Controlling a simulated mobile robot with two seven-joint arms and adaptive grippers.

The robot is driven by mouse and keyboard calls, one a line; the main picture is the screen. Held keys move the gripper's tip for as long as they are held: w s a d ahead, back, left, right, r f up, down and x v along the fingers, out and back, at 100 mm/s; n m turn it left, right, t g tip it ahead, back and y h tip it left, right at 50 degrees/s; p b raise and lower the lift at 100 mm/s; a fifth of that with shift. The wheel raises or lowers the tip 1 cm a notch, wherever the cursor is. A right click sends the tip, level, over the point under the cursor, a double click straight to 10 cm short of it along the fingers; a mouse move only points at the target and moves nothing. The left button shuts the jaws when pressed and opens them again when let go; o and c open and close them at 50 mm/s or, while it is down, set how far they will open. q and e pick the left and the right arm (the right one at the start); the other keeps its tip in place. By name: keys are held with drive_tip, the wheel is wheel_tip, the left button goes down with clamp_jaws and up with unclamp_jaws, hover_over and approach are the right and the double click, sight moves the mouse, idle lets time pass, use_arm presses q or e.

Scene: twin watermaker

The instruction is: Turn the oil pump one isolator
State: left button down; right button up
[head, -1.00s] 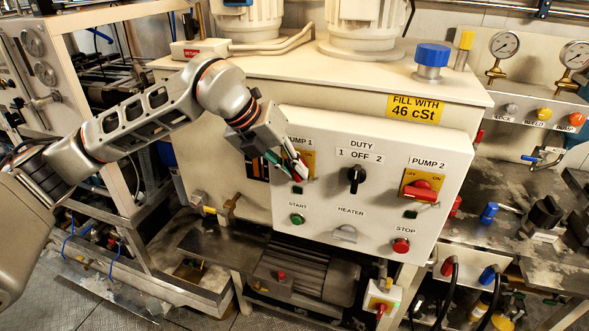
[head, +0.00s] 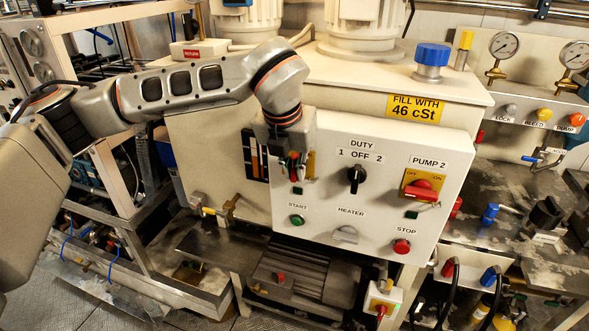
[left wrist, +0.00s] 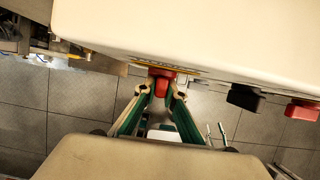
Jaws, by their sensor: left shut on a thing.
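The pump 1 isolator is a red handle on a yellow plate (head: 311,163), on the left part of the white control panel (head: 330,215). My left gripper (head: 294,172) covers most of it and its label in the head view. In the left wrist view, the green-sided fingers of my left gripper (left wrist: 160,92) are shut on the red isolator handle (left wrist: 161,76), one finger on each side. The handle's exact angle is hard to tell. The pump 2 isolator (head: 421,188) has its red handle lying roughly level. My right gripper is not in view.
The black duty knob (head: 355,179) sticks out just right of my left gripper. Below are the green start button (head: 297,219), the grey heater knob (head: 344,233) and the red stop button (head: 401,246). The space in front of the panel is clear.

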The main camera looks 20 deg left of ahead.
use_arm(q)
drive_tip(key=shift+f, duration=0.1)
drive_tip(key=c, duration=2.4)
unclamp_jaws()
drive_tip(key=shift+s+r, duration=0.15)
drive_tip(key=shift+r, duration=0.35)
drive_tip(key=v, duration=1.1)
